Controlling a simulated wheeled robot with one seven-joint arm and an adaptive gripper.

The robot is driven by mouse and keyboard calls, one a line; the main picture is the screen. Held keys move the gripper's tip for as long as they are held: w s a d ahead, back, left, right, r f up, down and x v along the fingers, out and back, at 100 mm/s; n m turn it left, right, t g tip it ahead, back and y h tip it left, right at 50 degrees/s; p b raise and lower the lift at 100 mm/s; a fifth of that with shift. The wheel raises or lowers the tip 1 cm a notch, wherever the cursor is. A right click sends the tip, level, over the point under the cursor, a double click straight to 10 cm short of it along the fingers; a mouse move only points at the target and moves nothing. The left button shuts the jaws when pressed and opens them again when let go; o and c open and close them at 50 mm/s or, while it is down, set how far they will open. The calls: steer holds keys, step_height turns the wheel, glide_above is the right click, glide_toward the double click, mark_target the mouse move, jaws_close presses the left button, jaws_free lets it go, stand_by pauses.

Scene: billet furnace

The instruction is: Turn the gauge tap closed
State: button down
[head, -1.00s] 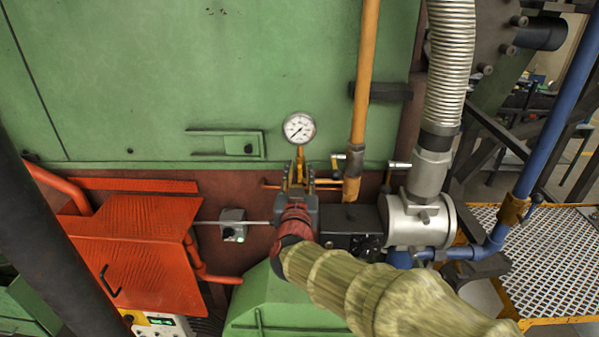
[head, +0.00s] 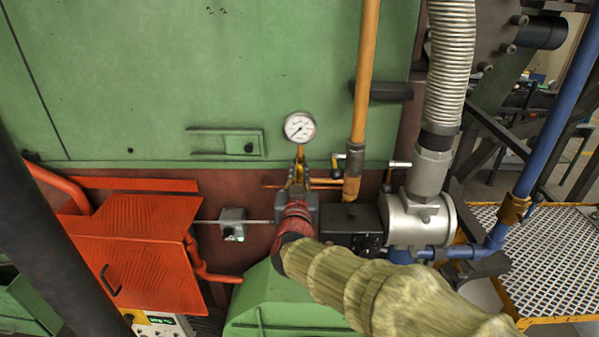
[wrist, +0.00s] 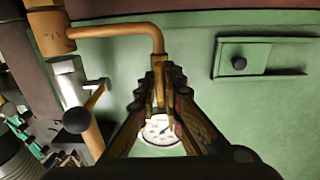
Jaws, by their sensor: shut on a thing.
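The round white pressure gauge (head: 300,127) stands on a short brass stem just above my gripper. It also shows in the wrist view (wrist: 160,130), partly covered between my fingers. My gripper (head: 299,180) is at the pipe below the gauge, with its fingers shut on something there. In the wrist view the fingertips (wrist: 161,78) meet at the end of the bent orange pipe (wrist: 120,29). The gauge tap itself is hidden by the fingers, so its angle cannot be seen.
A vertical orange pipe (head: 366,70) stands right of the gauge, with a small lever (head: 338,158) beside it. A silver valve body (head: 410,222) and a ribbed hose (head: 450,65) are farther right. An orange-red box (head: 135,255) is at left. The green panel behind is flat.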

steer(key=shift+b, duration=0.3)
steer(key=m+b, duration=0.2)
steer(key=b, duration=0.1)
steer(key=m+b, duration=0.1)
steer(key=shift+d+f+m, duration=0.1)
steer(key=shift+f+m, duration=0.15)
steer(key=shift+m, duration=0.05)
steer(key=m+b, duration=0.5)
steer(key=b, duration=0.1)
steer(key=shift+m, duration=0.3)
steer(key=m+b, duration=0.5)
steer(key=shift+d+f, duration=0.1)
steer(key=shift+f, duration=0.05)
steer(key=shift+m+b, duration=1.45)
steer(key=shift+m, duration=0.35)
steer(key=c, duration=1.9)
jaws_free()
